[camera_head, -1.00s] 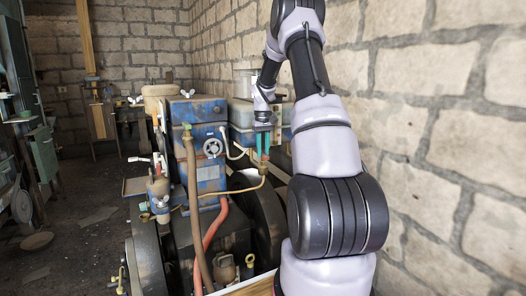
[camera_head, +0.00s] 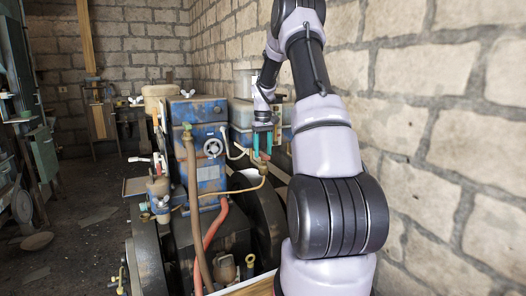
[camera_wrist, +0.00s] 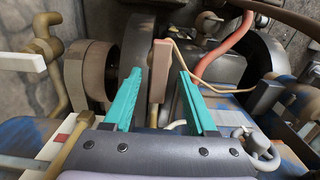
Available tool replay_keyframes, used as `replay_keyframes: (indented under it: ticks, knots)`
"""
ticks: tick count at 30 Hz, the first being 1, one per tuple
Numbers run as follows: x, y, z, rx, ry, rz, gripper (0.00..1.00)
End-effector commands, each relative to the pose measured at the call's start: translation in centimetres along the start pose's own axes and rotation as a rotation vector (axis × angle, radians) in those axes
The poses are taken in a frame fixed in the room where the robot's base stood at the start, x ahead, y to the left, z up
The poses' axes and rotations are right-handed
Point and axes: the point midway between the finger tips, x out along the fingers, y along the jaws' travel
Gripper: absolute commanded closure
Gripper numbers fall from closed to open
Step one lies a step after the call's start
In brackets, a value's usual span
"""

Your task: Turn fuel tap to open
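My gripper (camera_head: 263,151) is open, with its two teal fingers pointing down beside the blue engine (camera_head: 200,150). In the wrist view my gripper (camera_wrist: 161,76) shows a clear gap between the fingers. A flat reddish-brown lever (camera_wrist: 158,70), apparently the fuel tap's handle, stands in line with that gap and appears to touch neither finger. A thin copper pipe (camera_wrist: 195,75) runs off near it. In the head view a small brass fitting, likely the fuel tap (camera_head: 262,168), sits just below the fingertips at the end of this pipe. The tap's body is partly hidden.
A large dark flywheel (camera_head: 268,225) stands below and right of the tap. A red hose (camera_head: 216,222) and a brown pipe (camera_head: 192,190) run down the engine's front. A grey tank (camera_head: 242,115) is behind my gripper. The stone wall (camera_head: 440,150) closes the right side.

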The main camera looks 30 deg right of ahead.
Motion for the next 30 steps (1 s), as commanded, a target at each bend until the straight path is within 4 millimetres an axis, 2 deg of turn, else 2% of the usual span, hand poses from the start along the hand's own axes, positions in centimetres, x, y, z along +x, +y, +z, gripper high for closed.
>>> replay_keyframes:
  ticks: [5, 8, 21, 25, 30]
  knots:
    - [-0.1, 0.0, 0.0, 0.001, 0.0, 0.0, 0.43]
    - [-1.0, 0.0, 0.0, 0.001, 0.001, 0.001, 0.43]
    - [-9.1, 0.0, 0.0, 0.0, 0.003, 0.002, 0.43]
    - [-10.3, -0.1, 0.0, 0.0, 0.001, 0.001, 0.43]
    - [-10.9, -0.1, 0.0, 0.0, 0.0, 0.001, 0.43]
